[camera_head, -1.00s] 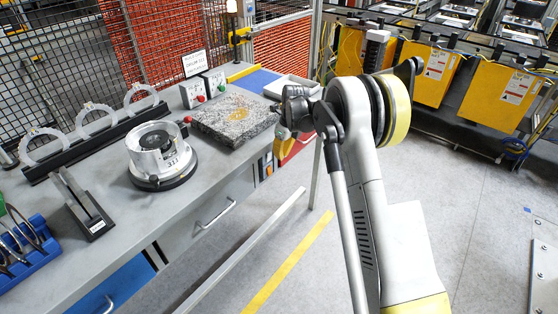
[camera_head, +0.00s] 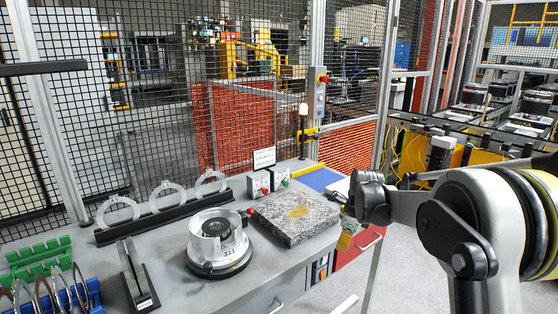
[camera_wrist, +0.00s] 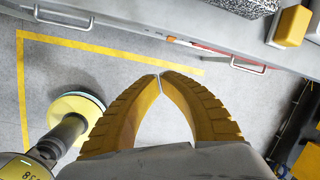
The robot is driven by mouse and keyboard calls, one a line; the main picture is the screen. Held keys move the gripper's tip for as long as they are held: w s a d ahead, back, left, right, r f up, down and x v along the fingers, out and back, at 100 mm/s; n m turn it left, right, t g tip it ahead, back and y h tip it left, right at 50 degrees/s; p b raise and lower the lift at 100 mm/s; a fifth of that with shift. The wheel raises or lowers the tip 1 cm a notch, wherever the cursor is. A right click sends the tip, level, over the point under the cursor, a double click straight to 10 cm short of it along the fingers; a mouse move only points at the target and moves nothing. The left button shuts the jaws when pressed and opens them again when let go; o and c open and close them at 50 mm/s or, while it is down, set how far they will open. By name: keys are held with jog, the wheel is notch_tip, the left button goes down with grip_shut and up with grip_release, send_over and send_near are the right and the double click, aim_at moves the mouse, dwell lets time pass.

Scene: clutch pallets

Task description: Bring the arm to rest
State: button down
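My gripper (camera_wrist: 160,77) shows in the wrist view with its two ribbed yellow fingers bowed out and their tips together. Nothing is held, and grey floor shows between and beyond them. In the head view my arm is folded at the right. The gripper's yellow fingers (camera_head: 347,237) hang partly hidden beside the right end of the workbench (camera_head: 255,292), near the speckled stone plate (camera_head: 297,217). I cannot tell the exact gap to the bench from the head view.
A round metal fixture (camera_head: 219,244) and a rack of rings (camera_head: 162,214) stand on the bench. A mesh fence (camera_head: 120,150) rises behind it. In the wrist view, the bench front with handles (camera_wrist: 247,65) lies ahead, above open floor with a yellow line (camera_wrist: 100,47).

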jog(key=s+a+r+n+t, duration=0.2)
jog(key=s+r+n, duration=0.95)
jog(key=s, duration=0.55)
jog(key=s+f+n+t+h, duration=0.1)
jog(key=s+f+n+t, duration=0.1)
jog(key=s+n, duration=1)
jog(key=s, duration=0.6)
jog(key=shift+s+a+f, duration=0.15)
jog(key=shift+s+a, duration=0.1)
